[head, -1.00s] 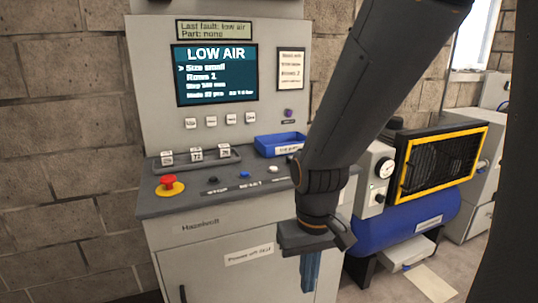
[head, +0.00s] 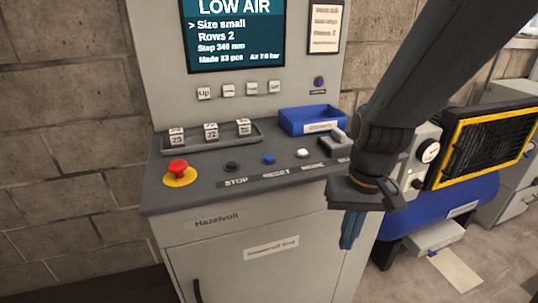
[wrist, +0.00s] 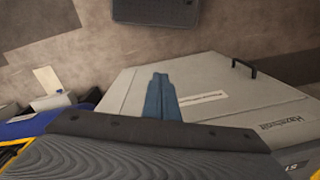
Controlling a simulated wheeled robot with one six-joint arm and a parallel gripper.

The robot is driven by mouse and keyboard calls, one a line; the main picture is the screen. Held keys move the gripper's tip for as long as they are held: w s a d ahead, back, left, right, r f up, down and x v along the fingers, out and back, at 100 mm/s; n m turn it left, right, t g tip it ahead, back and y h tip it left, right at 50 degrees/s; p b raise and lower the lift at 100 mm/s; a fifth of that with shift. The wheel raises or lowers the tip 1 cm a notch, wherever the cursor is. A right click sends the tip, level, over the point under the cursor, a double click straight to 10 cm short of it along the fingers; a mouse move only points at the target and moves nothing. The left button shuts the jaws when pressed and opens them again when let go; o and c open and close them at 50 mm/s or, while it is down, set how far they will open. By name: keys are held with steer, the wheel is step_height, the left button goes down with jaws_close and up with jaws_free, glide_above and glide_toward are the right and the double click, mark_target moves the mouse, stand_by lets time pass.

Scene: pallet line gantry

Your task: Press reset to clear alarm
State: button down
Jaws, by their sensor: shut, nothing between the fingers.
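The blue reset button (head: 268,159) sits on the sloped console top (head: 200,190), above a label reading RESET. A black stop button (head: 232,166) is left of it and a white button (head: 302,153) is right of it. The screen (head: 236,35) shows LOW AIR, Rows 2 and Air 7.0 bar. My gripper (head: 348,240) has its blue fingers shut and empty, pointing down in front of the cabinet, below and right of the reset button and apart from it. In the wrist view the shut fingers (wrist: 160,97) are over the cabinet front.
A red emergency stop (head: 178,170) on a yellow base is at the console's left. A tray with number blocks (head: 211,136) and a blue bin (head: 310,120) stand behind the buttons. A blue compressor tank (head: 440,215) is at the right.

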steer(key=w+a+r+m+t+y+p, duration=0.1)
steer(key=w+a+r+m+y+p, duration=0.3)
steer(key=w+a+r+m+p, duration=0.45)
step_height(320, 180, up, 11)
steer(key=m+t+y+p, duration=0.3)
steer(key=m+t+p, duration=0.1)
steer(key=m+p, duration=0.2)
glide_above(273, 158)
steer(key=shift+r, duration=0.2)
step_height(273, 158, down, 8)
steer(key=b, duration=0.6)
steer(key=shift+r, duration=0.1)
steer(key=shift+f+b, duration=0.55)
steer(key=shift+f+b, duration=0.2)
steer(key=shift+b, duration=0.1)
steer(key=shift+f, duration=0.2)
